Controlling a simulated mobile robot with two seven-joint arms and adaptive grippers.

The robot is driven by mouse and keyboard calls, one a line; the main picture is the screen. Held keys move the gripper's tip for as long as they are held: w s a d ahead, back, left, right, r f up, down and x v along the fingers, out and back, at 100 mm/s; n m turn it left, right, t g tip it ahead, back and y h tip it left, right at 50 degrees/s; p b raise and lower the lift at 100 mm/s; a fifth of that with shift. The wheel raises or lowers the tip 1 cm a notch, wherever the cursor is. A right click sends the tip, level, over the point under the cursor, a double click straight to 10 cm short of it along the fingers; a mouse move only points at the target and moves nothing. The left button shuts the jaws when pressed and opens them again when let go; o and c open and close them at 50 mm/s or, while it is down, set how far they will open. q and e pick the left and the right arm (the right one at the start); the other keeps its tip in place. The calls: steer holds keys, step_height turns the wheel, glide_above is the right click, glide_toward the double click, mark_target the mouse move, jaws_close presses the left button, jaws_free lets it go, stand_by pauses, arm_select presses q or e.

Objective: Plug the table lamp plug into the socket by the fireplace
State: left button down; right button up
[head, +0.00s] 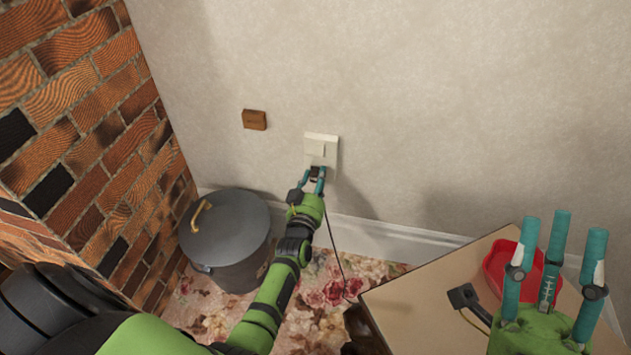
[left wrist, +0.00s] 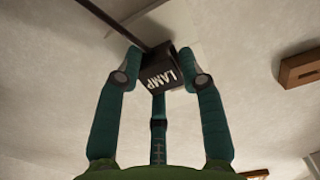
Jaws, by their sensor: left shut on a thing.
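The white socket plate (head: 321,147) is on the pale wall, right of the brick fireplace. My left gripper (head: 316,174) is at its lower edge, shut on a small dark plug (head: 315,181). In the left wrist view the black plug (left wrist: 160,75) sits between the fingers and reads "LAMP". Its dark cord (head: 335,245) hangs down the wall. The plug is close to the plate; I cannot tell whether it touches or is inserted, as the fingers hide its front. My right gripper (head: 555,262) is open and empty above the table at the right.
A grey lidded pot (head: 225,235) stands below left, by the brick fireplace (head: 80,120). A small brown wooden block (head: 254,120) is on the wall. The wooden table (head: 415,300) holds a red tray (head: 497,262) and another black plug (head: 467,298).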

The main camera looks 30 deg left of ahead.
arm_select(q)
steer(key=shift+w+a, duration=0.15)
steer(key=shift+w, duration=0.4)
steer(key=c, duration=0.7)
jaws_free()
steer(key=shift+s, duration=0.3)
steer(key=v, duration=0.7)
